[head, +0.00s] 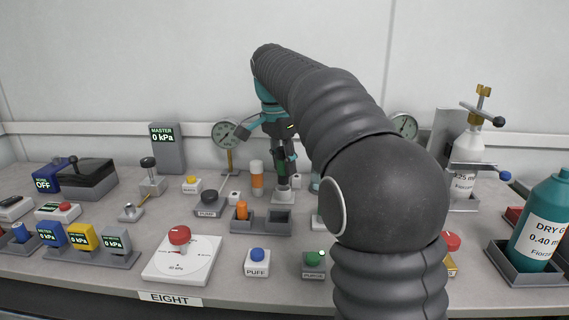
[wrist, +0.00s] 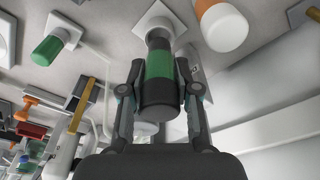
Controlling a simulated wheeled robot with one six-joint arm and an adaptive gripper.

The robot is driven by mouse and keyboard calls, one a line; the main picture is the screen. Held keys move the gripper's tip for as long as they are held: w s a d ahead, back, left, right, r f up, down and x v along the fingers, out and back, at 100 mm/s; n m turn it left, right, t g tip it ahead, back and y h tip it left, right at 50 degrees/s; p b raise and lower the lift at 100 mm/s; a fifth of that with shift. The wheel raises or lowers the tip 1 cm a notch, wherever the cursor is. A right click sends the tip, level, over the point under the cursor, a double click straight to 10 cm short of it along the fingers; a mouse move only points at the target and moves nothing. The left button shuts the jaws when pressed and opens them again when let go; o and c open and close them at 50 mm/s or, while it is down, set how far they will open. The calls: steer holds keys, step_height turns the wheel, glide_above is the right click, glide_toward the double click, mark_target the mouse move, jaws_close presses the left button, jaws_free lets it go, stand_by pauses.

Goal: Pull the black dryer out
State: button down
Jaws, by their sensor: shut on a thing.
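The black dryer (wrist: 158,98) is a dark cylinder with a green band. In the wrist view it lies between the two fingers of my gripper (wrist: 160,100), which is shut on it. Its narrower far end meets or overlaps a pale square holder (wrist: 152,14); I cannot tell how deep it sits. In the head view my gripper (head: 283,146) points down at the back of the bench, with the dryer (head: 286,168) upright below it, over the small grey holder (head: 283,196). My arm hides part of the area to the right.
A pressure gauge (head: 227,134) stands behind left. A grey tray (head: 262,222) with an orange plug is in front. A white red-knob panel (head: 181,259) lies front left.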

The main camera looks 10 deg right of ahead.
steer(key=shift+r+p, duration=0.5)
steer(key=shift+r, duration=0.7)
